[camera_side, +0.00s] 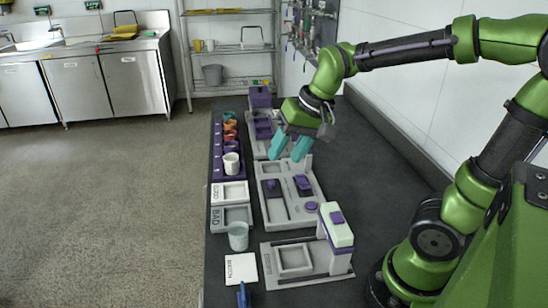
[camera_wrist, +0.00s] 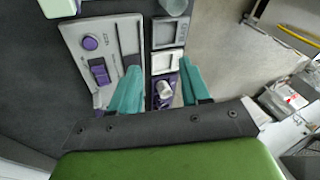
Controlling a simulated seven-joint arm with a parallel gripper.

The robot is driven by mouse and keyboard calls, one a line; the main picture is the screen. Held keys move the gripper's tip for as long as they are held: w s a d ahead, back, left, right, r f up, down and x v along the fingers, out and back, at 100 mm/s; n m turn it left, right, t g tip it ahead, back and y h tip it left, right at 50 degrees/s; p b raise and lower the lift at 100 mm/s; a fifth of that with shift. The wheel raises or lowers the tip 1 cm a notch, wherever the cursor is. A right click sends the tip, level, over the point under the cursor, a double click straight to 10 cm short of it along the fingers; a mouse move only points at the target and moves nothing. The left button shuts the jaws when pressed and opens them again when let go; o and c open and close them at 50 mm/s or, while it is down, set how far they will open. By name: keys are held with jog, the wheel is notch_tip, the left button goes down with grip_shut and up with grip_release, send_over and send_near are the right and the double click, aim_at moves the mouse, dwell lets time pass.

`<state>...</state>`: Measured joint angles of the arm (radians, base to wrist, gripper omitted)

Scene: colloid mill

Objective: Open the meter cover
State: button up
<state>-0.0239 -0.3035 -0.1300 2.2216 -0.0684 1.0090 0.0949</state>
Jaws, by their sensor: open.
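No part is clearly labelled as the meter cover. A white and pale green device (camera_side: 338,232) with a purple button stands on a grey base (camera_side: 275,278) at the front; its edge shows in the wrist view (camera_wrist: 58,8). Behind it lies a flat grey panel (camera_side: 287,212) with a dark slot, a purple switch (camera_side: 303,185) and a round purple button (camera_side: 311,206). The panel also shows in the wrist view (camera_wrist: 112,28). My gripper (camera_side: 290,148) is open and empty above the panel's far end, with teal fingers apart (camera_wrist: 158,80). Which part is the meter cover, I cannot tell.
A purple rack (camera_side: 217,160) holds several cups, including a white cup (camera_side: 231,163). White (camera_side: 229,193) and grey (camera_side: 230,217) trays lie left of the panel. A translucent cup (camera_side: 238,236) stands before them. A grey-purple machine (camera_side: 262,120) stands behind. The dark bench right of the panel is clear.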

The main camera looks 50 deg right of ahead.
aim_at(272, 182)
jog(key=w+d+f+m+g+h, duration=0.2)
jog(key=w+d+f+m+g, duration=0.15)
jog(key=w+d+m, duration=0.75)
jog(key=shift+g, duration=0.45)
jog(key=f, duration=1.5)
jog(key=shift+w+a+f, duration=0.2)
jog(key=shift+w+a, duration=0.2)
grip_shut()
